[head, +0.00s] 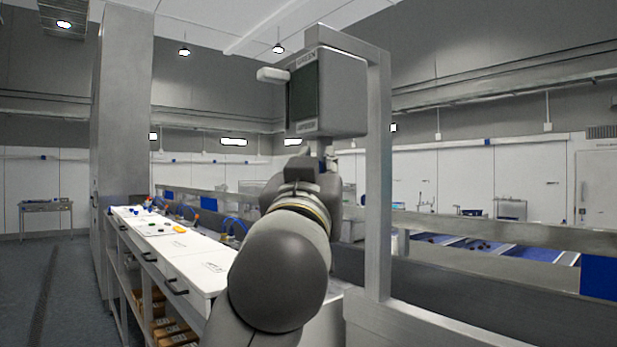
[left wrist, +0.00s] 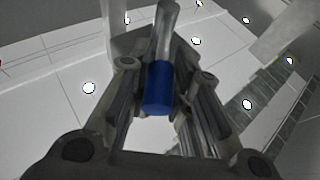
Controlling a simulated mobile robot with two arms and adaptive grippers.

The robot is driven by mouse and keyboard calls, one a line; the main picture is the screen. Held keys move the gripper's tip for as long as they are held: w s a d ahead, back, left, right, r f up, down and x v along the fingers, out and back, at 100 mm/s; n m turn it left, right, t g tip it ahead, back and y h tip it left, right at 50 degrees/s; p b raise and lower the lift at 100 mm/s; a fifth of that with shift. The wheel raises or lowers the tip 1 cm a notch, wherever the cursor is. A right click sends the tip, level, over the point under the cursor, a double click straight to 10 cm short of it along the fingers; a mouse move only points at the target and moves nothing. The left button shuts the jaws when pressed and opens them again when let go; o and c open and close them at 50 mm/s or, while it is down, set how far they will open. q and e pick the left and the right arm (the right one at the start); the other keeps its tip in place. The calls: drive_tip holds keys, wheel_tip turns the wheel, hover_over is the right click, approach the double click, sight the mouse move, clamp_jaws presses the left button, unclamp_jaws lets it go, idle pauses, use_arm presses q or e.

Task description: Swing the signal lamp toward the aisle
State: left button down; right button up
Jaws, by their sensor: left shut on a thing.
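The signal lamp (head: 345,95) is a grey box with a dark panel on its left side. It hangs from a grey frame (head: 379,180) in the middle of the head view. My left gripper (head: 322,163) is directly below the lamp, with my arm hiding part of it. In the left wrist view my left gripper (left wrist: 166,82) has its fingers on both sides of a blue handle (left wrist: 158,88) with a metal shaft, and is shut on it. The handle's join to the lamp is hard to make out. My right gripper is not in view.
A long white bench (head: 195,262) with drawers and small coloured items runs along the left, with boxes on shelves below. A tall grey column (head: 123,130) stands behind it. A conveyor with blue sections (head: 530,254) lies at the right. The floor (head: 50,280) at far left is clear.

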use_arm(q)
drive_tip(key=shift+d+n+y, duration=0.3)
drive_tip(key=shift+n+y, duration=0.2)
drive_tip(key=shift+y, duration=0.4)
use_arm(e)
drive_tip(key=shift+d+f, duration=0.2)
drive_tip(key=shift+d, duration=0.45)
use_arm(q)
drive_tip(key=c, duration=1.3)
unclamp_jaws()
drive_tip(key=shift+d, duration=0.15)
drive_tip(key=shift+s, duration=0.1)
drive_tip(key=v, duration=1.1)
drive_tip(key=shift+s+f, duration=0.3)
drive_tip(key=shift+f, duration=0.1)
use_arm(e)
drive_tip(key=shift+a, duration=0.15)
